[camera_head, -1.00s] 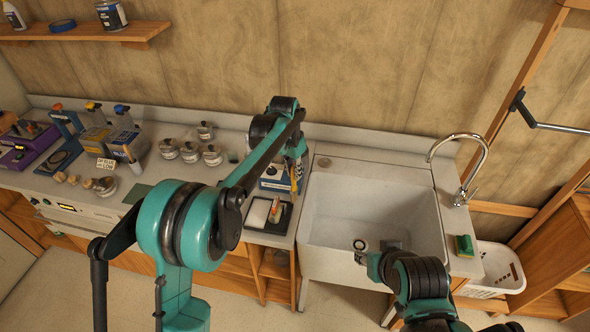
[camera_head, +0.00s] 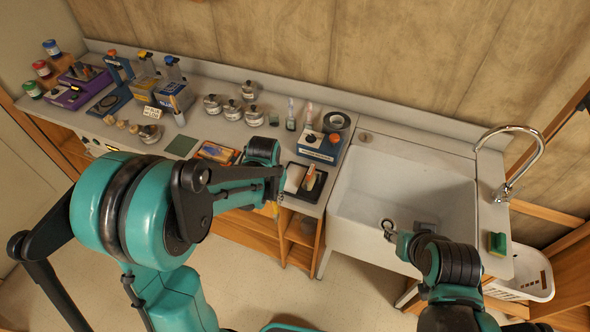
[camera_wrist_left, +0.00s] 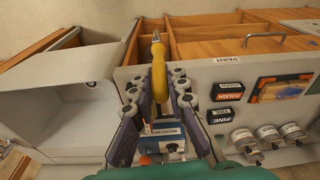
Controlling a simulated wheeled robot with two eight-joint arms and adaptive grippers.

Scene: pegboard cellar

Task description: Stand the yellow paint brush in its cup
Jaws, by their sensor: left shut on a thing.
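My left gripper in the left wrist view (camera_wrist_left: 156,98) is shut on the yellow paint brush (camera_wrist_left: 158,62). The brush lies between the fingers, its yellow part toward the top of that view. In the head view the gripper is mostly hidden behind my left forearm, near the counter's front edge; a bit of yellow shows below it. A small dark cup (camera_head: 274,119) stands on the counter and looks empty; its colour is hard to tell. Two brushes stand upright to its right, a greenish one (camera_head: 291,112) and a reddish one (camera_head: 309,114). My right gripper (camera_head: 388,228) is over the sink front, its jaws unclear.
Several jars (camera_head: 232,110) stand left of the cups. A green sponge (camera_head: 497,242) lies right of the sink.

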